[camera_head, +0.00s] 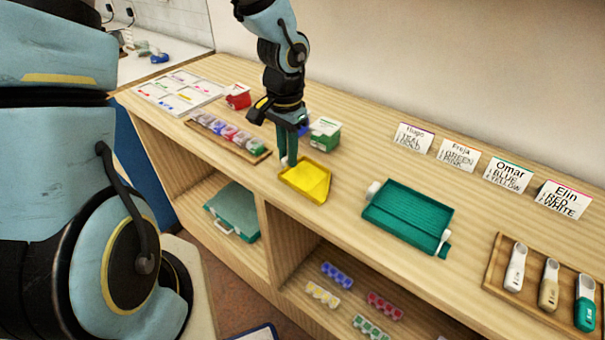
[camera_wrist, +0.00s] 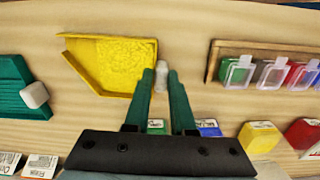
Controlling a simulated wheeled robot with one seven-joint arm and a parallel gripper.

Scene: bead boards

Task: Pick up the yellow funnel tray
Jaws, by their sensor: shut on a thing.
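The yellow funnel tray (camera_head: 305,180) is on or just above the wooden counter, near its front edge and below my gripper. I cannot tell whether it touches the wood. In the wrist view the tray (camera_wrist: 88,52) lies left of my fingertips, and its far part has a bumpy yellow surface, perhaps beads. My gripper (camera_head: 287,160) points down at the tray's left side. In the wrist view my gripper (camera_wrist: 161,79) is shut on a small whitish grip (camera_wrist: 161,70) at the tray's side; the fingers partly hide where it joins.
A teal tray (camera_head: 408,216) with white knobs lies to the right. A wooden rack (camera_head: 232,138) of small containers stands to the left, with a green box (camera_head: 325,133) behind my gripper. Name cards (camera_head: 458,155) line the back. Bare counter lies between both trays.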

